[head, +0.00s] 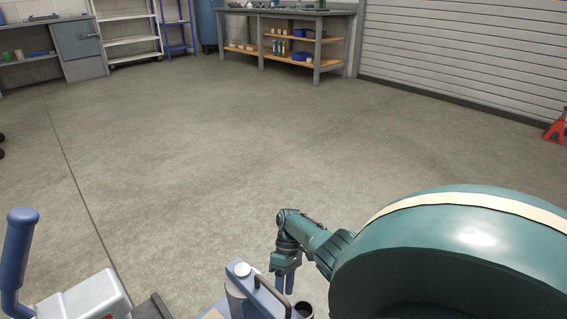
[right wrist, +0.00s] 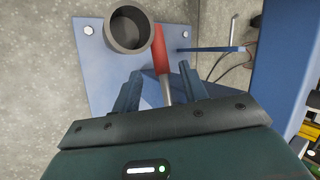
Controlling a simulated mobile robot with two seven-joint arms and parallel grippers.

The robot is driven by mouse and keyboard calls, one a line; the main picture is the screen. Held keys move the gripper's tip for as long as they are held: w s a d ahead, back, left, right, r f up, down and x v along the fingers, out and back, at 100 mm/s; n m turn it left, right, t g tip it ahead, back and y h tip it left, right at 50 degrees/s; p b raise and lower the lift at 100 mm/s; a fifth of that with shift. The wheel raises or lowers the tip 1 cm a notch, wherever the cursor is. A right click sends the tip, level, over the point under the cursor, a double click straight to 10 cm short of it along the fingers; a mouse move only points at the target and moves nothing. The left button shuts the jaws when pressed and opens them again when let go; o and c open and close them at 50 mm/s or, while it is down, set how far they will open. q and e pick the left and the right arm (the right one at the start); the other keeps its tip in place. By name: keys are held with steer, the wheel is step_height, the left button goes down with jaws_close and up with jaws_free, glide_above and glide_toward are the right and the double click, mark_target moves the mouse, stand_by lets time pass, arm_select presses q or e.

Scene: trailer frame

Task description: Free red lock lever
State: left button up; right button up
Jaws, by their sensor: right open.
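In the right wrist view, the red lock lever (right wrist: 158,48) has a red grip and a bare metal shaft (right wrist: 165,88). It rises beside a grey round tube (right wrist: 113,35) on a blue plate (right wrist: 92,62) with bolts. My right gripper (right wrist: 160,68) is open, with one finger on each side of the lever and visible gaps between. In the head view, my right gripper (head: 285,284) points down at the bottom centre; the lever cannot be made out there. My left gripper is not in view.
A blue-grey box with a black handle (head: 272,292) stands close left of my right gripper. A blue handle (head: 20,240) and white block (head: 88,298) are at the lower left. A workbench (head: 290,40) is far back. Open concrete floor lies between.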

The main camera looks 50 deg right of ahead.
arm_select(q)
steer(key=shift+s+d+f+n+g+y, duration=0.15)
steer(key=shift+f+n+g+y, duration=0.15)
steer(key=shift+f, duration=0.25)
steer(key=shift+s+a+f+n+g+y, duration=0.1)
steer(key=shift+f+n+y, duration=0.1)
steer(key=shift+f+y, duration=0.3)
arm_select(e)
steer(key=v, duration=0.8)
steer(key=shift+d+r, duration=0.2)
steer(key=shift+r, duration=0.05)
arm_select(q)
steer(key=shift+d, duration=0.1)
arm_select(e)
steer(key=shift+c, duration=0.2)
